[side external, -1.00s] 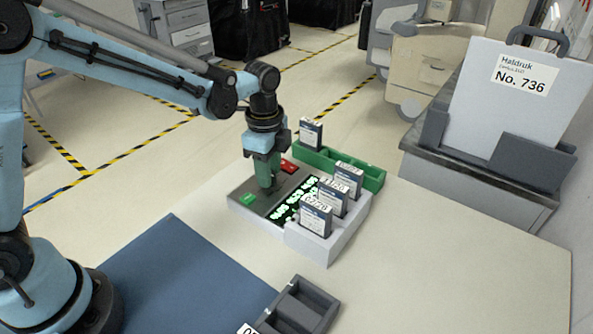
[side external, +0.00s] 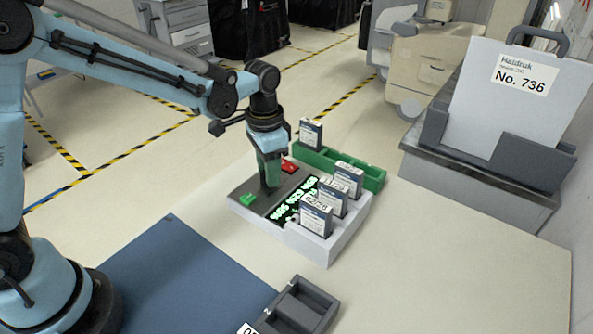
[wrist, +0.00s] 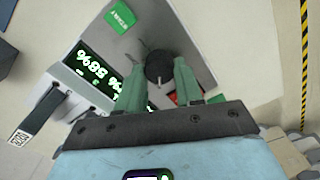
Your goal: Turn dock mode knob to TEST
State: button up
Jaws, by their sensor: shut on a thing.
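The dock (side external: 345,243) is a light box with a grey control panel on the table. Its dark round knob (wrist: 158,64) shows in the wrist view, with a small light mark on its near side. My gripper (side external: 270,188) points down at the panel and is shut on the knob, with a green finger on either side of it. The panel has a green START button (wrist: 120,16), a red button (side external: 289,167) and a lit display (side external: 293,200). I cannot read any mode labels.
Several labelled packs (side external: 316,216) stand upright in the dock's slots. A green rack (side external: 372,176) behind holds one pack (side external: 311,133). A grey tray (side external: 301,306) and a blue mat (side external: 170,275) lie in front. The table's right side is clear.

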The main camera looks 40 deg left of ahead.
jog(key=n, duration=0.3)
jog(key=shift+n, duration=0.4)
jog(key=shift+a+n, duration=0.1)
jog(key=shift+n, duration=1.8)
jog(key=o, duration=1)
jog(key=shift+o, duration=0.2)
jog(key=shift+r, duration=0.15)
notch_tip(320, 180, up, 12)
jog(key=shift+s, duration=0.1)
